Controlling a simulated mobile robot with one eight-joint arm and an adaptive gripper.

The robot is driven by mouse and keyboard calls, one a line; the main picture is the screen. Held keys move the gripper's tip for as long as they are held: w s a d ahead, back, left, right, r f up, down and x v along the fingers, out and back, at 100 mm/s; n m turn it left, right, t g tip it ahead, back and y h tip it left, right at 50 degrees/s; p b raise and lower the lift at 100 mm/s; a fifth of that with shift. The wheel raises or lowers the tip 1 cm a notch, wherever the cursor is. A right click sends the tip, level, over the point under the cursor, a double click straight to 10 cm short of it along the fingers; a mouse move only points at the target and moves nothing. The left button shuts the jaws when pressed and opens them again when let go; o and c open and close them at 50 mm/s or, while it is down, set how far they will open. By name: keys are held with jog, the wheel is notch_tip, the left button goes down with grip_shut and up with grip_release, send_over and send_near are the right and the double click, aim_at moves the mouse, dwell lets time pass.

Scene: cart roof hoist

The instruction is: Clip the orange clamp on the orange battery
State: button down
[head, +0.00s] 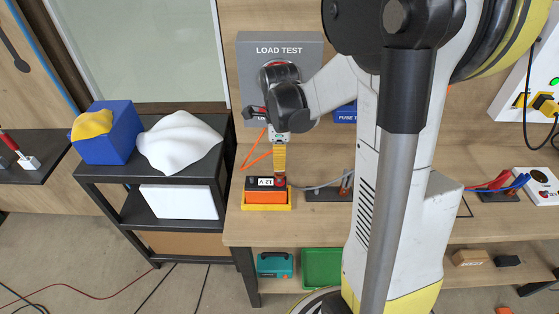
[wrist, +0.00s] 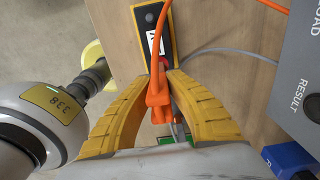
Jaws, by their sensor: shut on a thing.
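The orange battery (head: 264,196) has a black top with a white "12 V" label and sits in a yellow tray (head: 266,206) on the bench. In the wrist view the black battery top (wrist: 151,16) shows beyond the fingertips, with a red terminal by the tips. My gripper (head: 280,177) points down above the battery's right end.
The grey LOAD TEST box (head: 304,49) stands behind the battery. A grey cable (head: 318,184) runs right along the bench (head: 330,229). A dark shelf cart (head: 115,172) with a blue box (head: 107,140) and white cloth-like shape (head: 179,144) stands left.

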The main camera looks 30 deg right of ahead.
jog(key=shift+f+b, duration=1.35)
jog(key=shift+f, duration=0.3)
jog(key=c, duration=1.4)
grip_release()
jog(key=shift+r, duration=0.1)
notch_tip(320, 180, up, 12)
